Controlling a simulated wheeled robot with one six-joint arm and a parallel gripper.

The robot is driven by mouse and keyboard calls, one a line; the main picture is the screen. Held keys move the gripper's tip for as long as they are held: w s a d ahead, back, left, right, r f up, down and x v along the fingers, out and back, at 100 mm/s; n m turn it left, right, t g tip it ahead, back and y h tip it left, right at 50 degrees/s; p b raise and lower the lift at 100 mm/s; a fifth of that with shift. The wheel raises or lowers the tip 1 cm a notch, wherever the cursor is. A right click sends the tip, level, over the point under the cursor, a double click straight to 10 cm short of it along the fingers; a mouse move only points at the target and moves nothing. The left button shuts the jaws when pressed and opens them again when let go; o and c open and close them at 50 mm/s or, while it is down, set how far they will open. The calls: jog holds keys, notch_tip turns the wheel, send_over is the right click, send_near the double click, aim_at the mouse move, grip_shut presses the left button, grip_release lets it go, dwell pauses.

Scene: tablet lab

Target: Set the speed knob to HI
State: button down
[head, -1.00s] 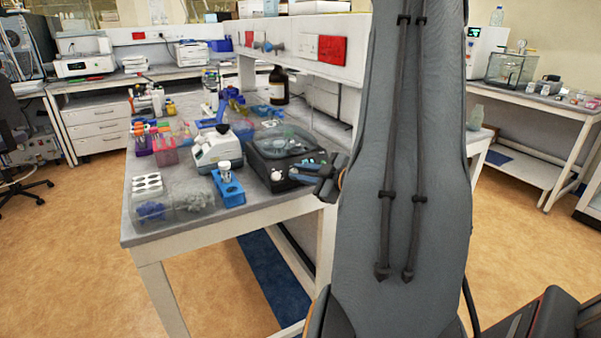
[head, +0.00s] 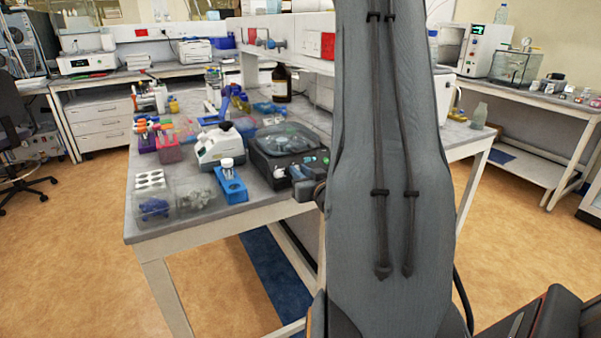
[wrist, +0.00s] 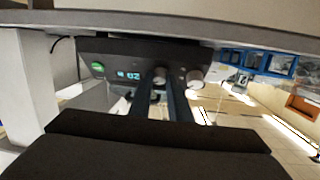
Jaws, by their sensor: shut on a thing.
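A dark shaker-like device with a clear lid (head: 290,140) stands near the front edge of the bench. The wrist view shows its front panel upside down, with a green button (wrist: 97,67), a lit display (wrist: 128,75) and a pale knob (wrist: 194,78) beside my fingers. My gripper (wrist: 160,82) is shut on another knob (wrist: 160,72), near the panel's middle. The fingers hide part of this knob. I cannot read the knob labels or which setting it points to. In the head view my gripper (head: 302,178) is at the panel, partly hidden by my arm.
A blue rack (head: 231,186) with a white-capped vial stands left of the device. A white instrument (head: 218,146) is behind that rack. Clear bins (head: 198,196) lie at the front left. The bench's front edge is close to my gripper. Floor in front of the bench is clear.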

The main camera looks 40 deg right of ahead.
jog(key=shift+w+r+m+h, duration=0.1)
jog(key=shift+m+h, duration=0.5)
jog(key=shift+m, duration=0.4)
jog(key=shift+g, duration=0.3)
jog(key=c, duration=1.7)
grip_release()
jog(key=shift+o, duration=0.2)
jog(key=shift+a, duration=0.1)
jog(key=p+v, duration=0.7)
jog(key=shift+s, duration=0.4)
